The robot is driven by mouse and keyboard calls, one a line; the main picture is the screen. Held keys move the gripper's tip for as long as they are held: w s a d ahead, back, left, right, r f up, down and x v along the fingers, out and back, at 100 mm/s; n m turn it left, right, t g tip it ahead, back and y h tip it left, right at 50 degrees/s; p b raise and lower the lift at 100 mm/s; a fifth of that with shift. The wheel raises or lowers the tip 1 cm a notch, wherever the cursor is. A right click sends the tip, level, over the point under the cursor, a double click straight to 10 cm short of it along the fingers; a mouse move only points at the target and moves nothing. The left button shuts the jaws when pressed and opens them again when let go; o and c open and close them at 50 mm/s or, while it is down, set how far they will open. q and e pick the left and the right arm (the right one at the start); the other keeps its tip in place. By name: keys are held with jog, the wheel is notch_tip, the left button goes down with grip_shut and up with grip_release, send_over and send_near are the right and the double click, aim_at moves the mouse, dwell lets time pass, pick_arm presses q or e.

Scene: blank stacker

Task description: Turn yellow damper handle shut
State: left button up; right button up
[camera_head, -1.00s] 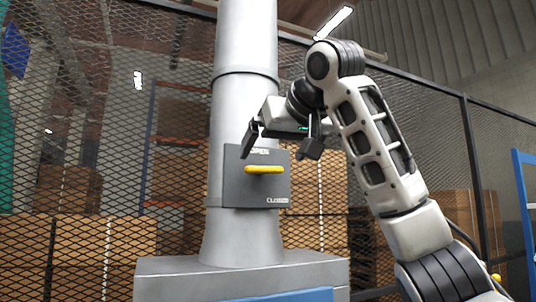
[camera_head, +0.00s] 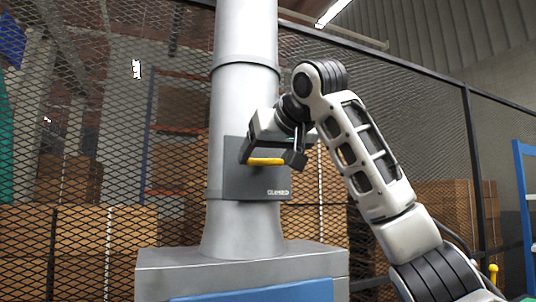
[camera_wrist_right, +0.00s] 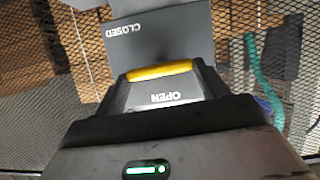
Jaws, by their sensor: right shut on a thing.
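The yellow damper handle (camera_head: 265,161) lies level across a dark grey plate (camera_head: 240,186) on the front of a grey vertical duct (camera_head: 242,100). My right gripper (camera_head: 271,159) is at the plate, with its fingers at the two ends of the handle and shut on it. In the wrist view the handle (camera_wrist_right: 160,73) lies crosswise beyond the gripper body, between the upside-down words OPEN and CLOSED. In the head view CLOSED shows at the plate's lower right, and the gripper hides the OPEN word. My left gripper is not in view.
The duct stands on a grey box-like base (camera_head: 165,262) with a blue front panel. A wire mesh fence (camera_head: 100,130) runs behind it, with stacked cardboard boxes (camera_head: 105,235) beyond. A blue frame (camera_head: 524,190) stands at the far right.

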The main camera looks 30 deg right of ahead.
dwell(0.3)
jog(key=o, duration=1)
pick_arm(q)
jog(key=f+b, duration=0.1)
jog(key=b, duration=0.1)
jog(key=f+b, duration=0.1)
jog(key=b, duration=0.1)
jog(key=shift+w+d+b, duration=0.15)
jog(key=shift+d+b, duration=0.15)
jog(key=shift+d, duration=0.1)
pick_arm(e)
jog(key=v, duration=1.6)
jog(key=shift+d+r, duration=0.15)
jog(key=shift+d, duration=0.05)
